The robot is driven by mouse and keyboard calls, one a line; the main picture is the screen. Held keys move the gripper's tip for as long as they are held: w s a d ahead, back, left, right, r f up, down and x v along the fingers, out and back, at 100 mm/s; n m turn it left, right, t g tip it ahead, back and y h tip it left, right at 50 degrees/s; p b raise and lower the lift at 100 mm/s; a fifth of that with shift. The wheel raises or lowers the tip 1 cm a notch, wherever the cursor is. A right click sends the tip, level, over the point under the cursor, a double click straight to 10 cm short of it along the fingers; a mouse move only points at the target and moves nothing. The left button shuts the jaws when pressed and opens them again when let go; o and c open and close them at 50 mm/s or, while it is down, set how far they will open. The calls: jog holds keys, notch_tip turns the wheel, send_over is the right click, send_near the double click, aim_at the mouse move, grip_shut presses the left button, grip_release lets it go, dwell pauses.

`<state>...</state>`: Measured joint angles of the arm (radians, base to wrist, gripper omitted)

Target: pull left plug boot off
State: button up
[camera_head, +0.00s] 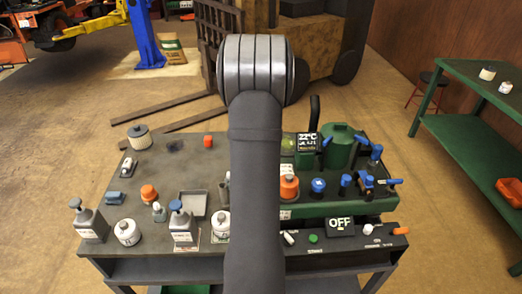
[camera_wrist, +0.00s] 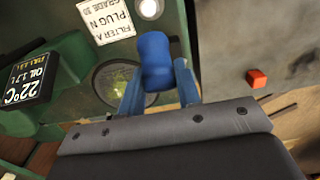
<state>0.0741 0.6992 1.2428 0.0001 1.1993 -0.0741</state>
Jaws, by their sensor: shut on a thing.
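In the wrist view my gripper (camera_wrist: 159,74) has its two blue-grey fingers on either side of a blue plug boot (camera_wrist: 154,50) and is shut on it. The boot's rounded end points away from the wrist. Whether a plug sits inside it cannot be told. In the head view my arm hides the gripper and the held boot. The green engine unit (camera_head: 342,148) stands at the right of the bench, with several blue-topped parts on it, among them a round blue cap (camera_head: 318,185).
The bench (camera_head: 168,165) holds grey pump bottles (camera_head: 88,222), white jars, a shallow tray (camera_head: 193,204) and a small red block (camera_head: 208,141). A panel reading OFF (camera_head: 341,227) is at the front right. A temperature display (camera_wrist: 33,78) shows beside the engine.

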jog(key=shift+w+r, duration=0.15)
jog(key=shift+w, duration=1.5)
jog(key=shift+w+f, duration=0.15)
jog(key=shift+w, duration=0.45)
jog(key=shift+w+f, duration=0.15)
jog(key=shift+w, duration=0.4)
jog(key=o, duration=0.7)
jog(key=shift+r, duration=3.45)
jog(key=shift+r, duration=7.55)
